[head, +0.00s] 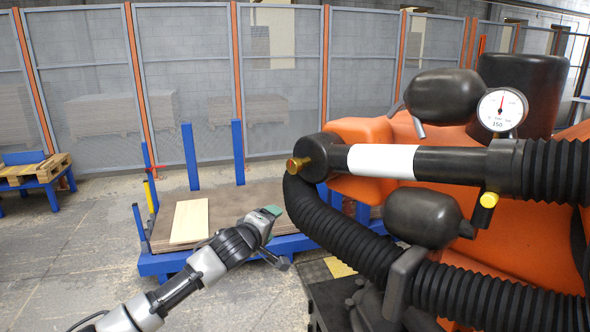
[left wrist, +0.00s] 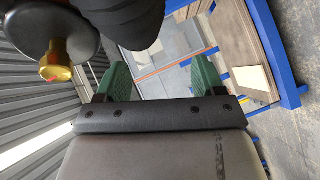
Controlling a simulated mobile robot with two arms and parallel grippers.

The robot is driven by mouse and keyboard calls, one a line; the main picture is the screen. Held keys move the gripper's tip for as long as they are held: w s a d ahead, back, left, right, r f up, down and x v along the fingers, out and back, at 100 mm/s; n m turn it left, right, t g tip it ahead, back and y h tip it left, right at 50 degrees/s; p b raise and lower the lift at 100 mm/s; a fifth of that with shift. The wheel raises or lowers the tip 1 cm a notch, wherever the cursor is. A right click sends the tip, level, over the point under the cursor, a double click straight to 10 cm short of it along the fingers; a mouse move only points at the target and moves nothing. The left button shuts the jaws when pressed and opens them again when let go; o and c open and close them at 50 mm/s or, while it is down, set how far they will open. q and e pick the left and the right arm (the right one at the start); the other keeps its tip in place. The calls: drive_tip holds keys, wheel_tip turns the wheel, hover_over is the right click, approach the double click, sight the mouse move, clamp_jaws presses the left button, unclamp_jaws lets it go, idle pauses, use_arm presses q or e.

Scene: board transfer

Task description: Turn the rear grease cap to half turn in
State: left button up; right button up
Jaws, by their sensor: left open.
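A brass grease cap (head: 297,164) sits on the left end of the black horizontal tube (head: 450,168) of the orange machine. I cannot tell which cap is the rear one. My left gripper (head: 271,211) is open and empty, below and left of the brass cap and apart from it. Its green fingers (left wrist: 148,80) stand apart in the left wrist view. My right gripper is not in view.
A thick black ribbed hose (head: 340,235) curves down close right of my left gripper. A blue-framed cart (head: 160,262) with a pale board (head: 189,221) stands behind it. A round gauge (head: 502,109) sits on the machine.

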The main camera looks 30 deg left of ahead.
sight(292, 167)
use_arm(q)
wheel_tip(292, 167, up, 13)
drive_tip(key=s+d+n+t, duration=0.2)
drive_tip(key=d, duration=0.1)
drive_tip(key=shift+n+h, duration=0.3)
drive_tip(key=shift+h, duration=0.1)
drive_tip(key=w+p, duration=0.1)
drive_tip(key=w, duration=0.2)
drive_tip(key=w+p, duration=0.1)
drive_tip(key=w, duration=0.2)
drive_tip(key=w+a+p, duration=0.1)
drive_tip(key=w, duration=0.2)
drive_tip(key=shift+r, duration=0.25)
drive_tip(key=shift+w+f, duration=0.1)
drive_tip(key=shift+w, duration=0.55)
drive_tip(key=c, duration=0.9)
drive_tip(key=shift+f+t, duration=0.1)
drive_tip(key=shift+t, duration=0.2)
